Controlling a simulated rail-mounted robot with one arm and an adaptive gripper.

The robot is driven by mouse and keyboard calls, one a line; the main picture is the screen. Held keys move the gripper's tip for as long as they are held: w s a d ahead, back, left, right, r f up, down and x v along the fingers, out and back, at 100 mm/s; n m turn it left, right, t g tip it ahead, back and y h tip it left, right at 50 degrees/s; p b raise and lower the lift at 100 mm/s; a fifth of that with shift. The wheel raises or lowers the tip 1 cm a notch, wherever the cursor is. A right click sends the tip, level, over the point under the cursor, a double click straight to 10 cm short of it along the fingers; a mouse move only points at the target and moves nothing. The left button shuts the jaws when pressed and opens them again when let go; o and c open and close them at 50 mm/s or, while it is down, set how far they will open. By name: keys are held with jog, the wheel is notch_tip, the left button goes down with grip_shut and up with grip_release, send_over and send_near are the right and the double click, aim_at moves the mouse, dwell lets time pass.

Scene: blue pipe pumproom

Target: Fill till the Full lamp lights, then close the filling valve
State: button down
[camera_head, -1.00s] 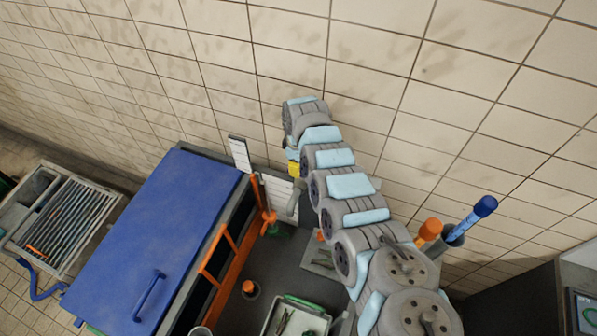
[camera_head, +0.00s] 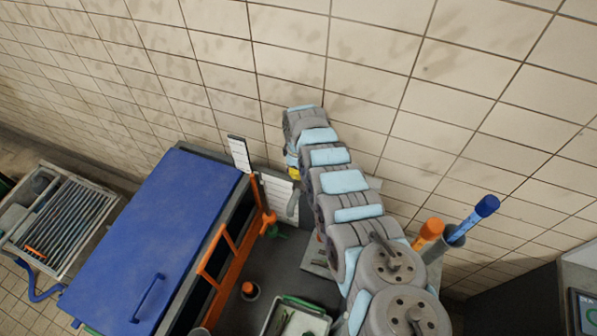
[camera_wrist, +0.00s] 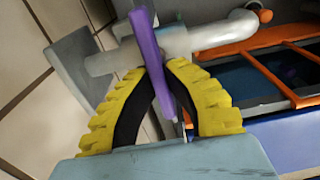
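A purple lever (camera_wrist: 153,50) crosses a grey pipe with a valve body (camera_wrist: 190,42) in the wrist view; I take it to be the filling valve's handle. My gripper (camera_wrist: 157,72) has yellow fingers with black pads, and their tips meet on the lever from both sides. In the head view only a bit of my gripper's yellow (camera_head: 292,181) shows beside the wall, mostly hidden by my arm. The lever is hidden there. I cannot make out a Full lamp in either view.
A blue lid (camera_head: 160,240) covers a tank with an orange frame (camera_head: 222,258). White panels (camera_head: 240,154) stand by the tiled wall. A tray (camera_head: 297,318) with tools lies on the dark bench. Blue and orange handles (camera_head: 485,207) stick up at right. A crate (camera_head: 60,215) stands at far left.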

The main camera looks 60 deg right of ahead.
jog(key=shift+m, duration=0.3)
jog(key=shift+w+f+m, duration=0.1)
jog(key=shift+f+m, duration=0.05)
jog(key=shift+m, duration=0.75)
jog(key=m, duration=0.1)
jog(key=m+b, duration=0.1)
jog(key=m, duration=0.1)
jog(key=shift+d+m, duration=0.3)
jog(key=m+b, duration=0.1)
jog(key=m, duration=0.1)
jog(key=shift+m, duration=0.4)
jog(key=m, duration=0.2)
jog(key=m+b, duration=0.1)
jog(key=m, duration=0.1)
jog(key=shift+s+d+m+b, duration=0.15)
jog(key=shift+s+m+b, duration=0.15)
jog(key=shift+s, duration=0.05)
jog(key=m+b, duration=0.1)
jog(key=m, duration=0.1)
jog(key=m+b, duration=0.1)
jog(key=m, duration=0.1)
jog(key=shift+s+d+m, duration=0.15)
jog(key=shift+s+m, duration=0.05)
jog(key=shift+m, duration=0.1)
